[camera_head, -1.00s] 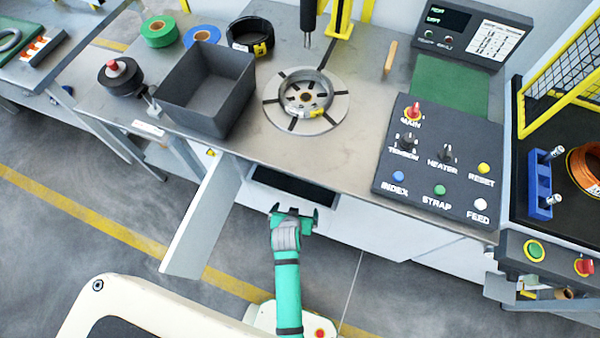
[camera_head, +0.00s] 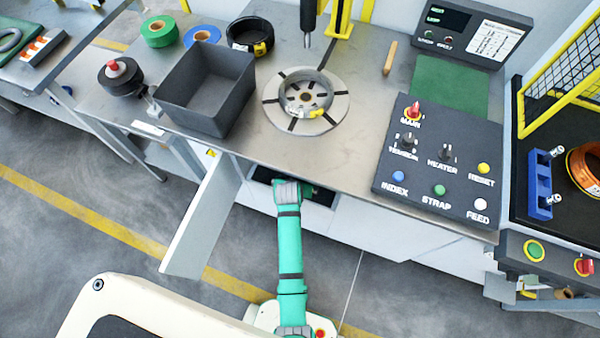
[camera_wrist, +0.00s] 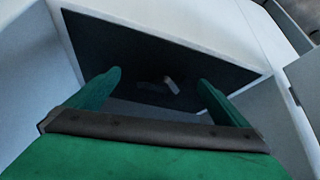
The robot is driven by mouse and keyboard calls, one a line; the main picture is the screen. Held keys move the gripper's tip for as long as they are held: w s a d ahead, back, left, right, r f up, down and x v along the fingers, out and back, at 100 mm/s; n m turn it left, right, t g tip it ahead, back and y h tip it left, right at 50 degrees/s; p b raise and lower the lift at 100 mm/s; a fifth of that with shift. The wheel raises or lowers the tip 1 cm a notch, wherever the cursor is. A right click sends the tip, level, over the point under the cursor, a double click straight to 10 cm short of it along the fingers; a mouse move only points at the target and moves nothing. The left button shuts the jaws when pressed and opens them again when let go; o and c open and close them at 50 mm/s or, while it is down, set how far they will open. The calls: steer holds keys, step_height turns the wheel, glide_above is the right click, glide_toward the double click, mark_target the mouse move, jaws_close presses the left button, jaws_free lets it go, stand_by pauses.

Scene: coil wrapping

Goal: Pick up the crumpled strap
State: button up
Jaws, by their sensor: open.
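In the wrist view, a small pale crumpled piece (camera_wrist: 172,85), which looks like the crumpled strap, lies inside a dark rectangular opening (camera_wrist: 120,45). My gripper (camera_wrist: 158,88) is open, with one green finger on each side of the picture and the pale piece between them in view but farther off. I cannot tell the distance. In the head view my gripper's tip is hidden at the opening (camera_head: 262,174) under the table edge, and the strap does not show there.
An open door panel (camera_head: 205,215) stands left of my arm. The table (camera_head: 330,165) overhangs the opening and bears a grey bin (camera_head: 205,90), a round turntable with a coil (camera_head: 280,115) and a control panel (camera_head: 440,160). The floor before the cabinet is clear.

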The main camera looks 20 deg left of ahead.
steer(key=w, duration=0.1)
steer(key=w+f, duration=0.1)
steer(key=w, duration=0.1)
steer(key=shift+w+a+f, duration=0.2)
steer(key=shift+w+a, duration=0.1)
steer(key=shift+w, duration=0.05)
steer(key=shift+w+f, duration=0.35)
steer(key=shift+f, duration=0.2)
steer(key=c, duration=1)
